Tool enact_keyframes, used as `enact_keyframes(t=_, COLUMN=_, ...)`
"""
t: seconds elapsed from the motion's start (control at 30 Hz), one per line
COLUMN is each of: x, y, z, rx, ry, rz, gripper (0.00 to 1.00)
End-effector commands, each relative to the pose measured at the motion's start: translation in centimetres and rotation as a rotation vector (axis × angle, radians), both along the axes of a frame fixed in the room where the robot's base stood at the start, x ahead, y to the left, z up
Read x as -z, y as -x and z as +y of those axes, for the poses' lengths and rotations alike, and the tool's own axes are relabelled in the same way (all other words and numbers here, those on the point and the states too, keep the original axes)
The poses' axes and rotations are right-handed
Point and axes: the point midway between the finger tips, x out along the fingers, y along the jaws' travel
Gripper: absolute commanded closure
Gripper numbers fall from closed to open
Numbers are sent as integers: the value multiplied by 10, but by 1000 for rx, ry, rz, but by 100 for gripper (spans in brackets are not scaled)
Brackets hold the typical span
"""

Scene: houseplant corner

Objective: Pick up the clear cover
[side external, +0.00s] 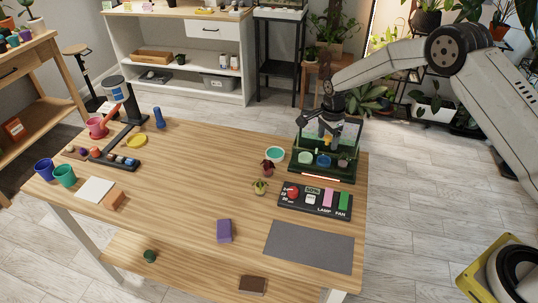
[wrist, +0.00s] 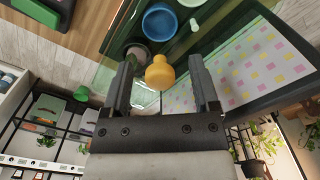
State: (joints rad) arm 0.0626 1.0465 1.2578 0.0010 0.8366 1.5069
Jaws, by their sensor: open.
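The clear cover (side external: 310,131) is a see-through, green-tinted box over a dark green tray (side external: 306,172) at the right back of the table. My gripper (side external: 332,134) points down at the cover's top in the side view. In the wrist view my gripper (wrist: 162,72) is open, with one finger on each side of an orange, rounded knob (wrist: 160,76). The knob appears to belong to the cover; gaps show between it and both fingers. Through the clear panel (wrist: 112,22) I see a blue round dish (wrist: 160,22) and other pots.
A dark control panel (side external: 315,200) with coloured buttons lies in front of the tray. A teal bowl (side external: 275,154) and small plants (side external: 260,186) stand to its left. A grey mat (side external: 309,247) lies at the front right.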

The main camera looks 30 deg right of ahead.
Motion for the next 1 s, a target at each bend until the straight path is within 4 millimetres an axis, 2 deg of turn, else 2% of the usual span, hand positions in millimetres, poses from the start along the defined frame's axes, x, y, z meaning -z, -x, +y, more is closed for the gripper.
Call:
enact_keyframes(t=0.23, x=0, y=0, z=0, rx=0, ry=0, rz=0, gripper=23)
enact_keyframes(t=0.27, x=0, y=0, z=0, rx=0, ry=0, rz=0, gripper=29)
enact_keyframes(t=0.4, x=0, y=0, z=0, rx=0, ry=0, rz=0, gripper=73)
enact_keyframes(t=0.5, x=0, y=0, z=0, rx=0, ry=0, rz=1, gripper=100)
enact_keyframes(t=1.0, x=0, y=0, z=0, rx=0, ry=0, rz=0, gripper=100)
